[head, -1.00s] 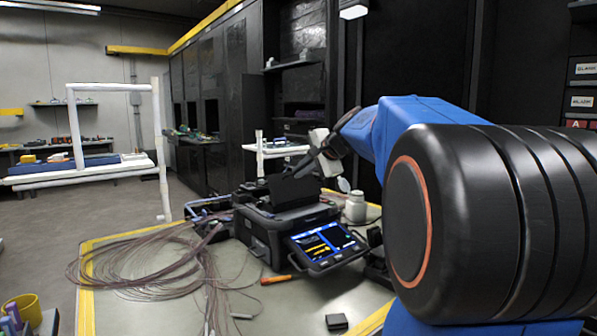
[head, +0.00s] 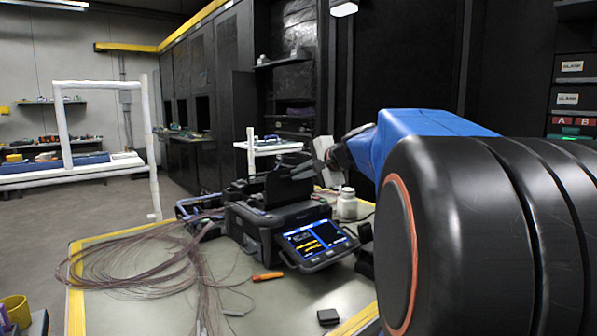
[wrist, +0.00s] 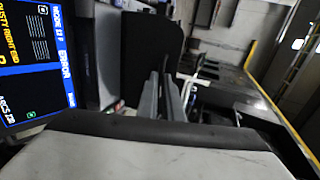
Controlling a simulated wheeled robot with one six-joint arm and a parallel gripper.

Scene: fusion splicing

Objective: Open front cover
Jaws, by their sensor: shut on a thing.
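The fusion splicer (head: 262,238) is a dark boxy machine on the table, with a lit screen (head: 316,242) on its front. Its black front cover (head: 285,190) stands raised, roughly upright, above the body. My gripper (head: 303,170) reaches in from the right at the cover's upper edge. In the wrist view the two grey fingers (wrist: 161,97) are close together at the black cover panel (wrist: 147,52), shut on it. The exact contact is small and partly hidden. The screen (wrist: 35,55) shows sideways in the wrist view.
Coiled fibre cables (head: 135,262) lie left of the splicer. A white bottle (head: 347,204) stands just right of it. An orange-handled tool (head: 267,277) and a small black block (head: 328,316) lie in front. The table front is mostly clear.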

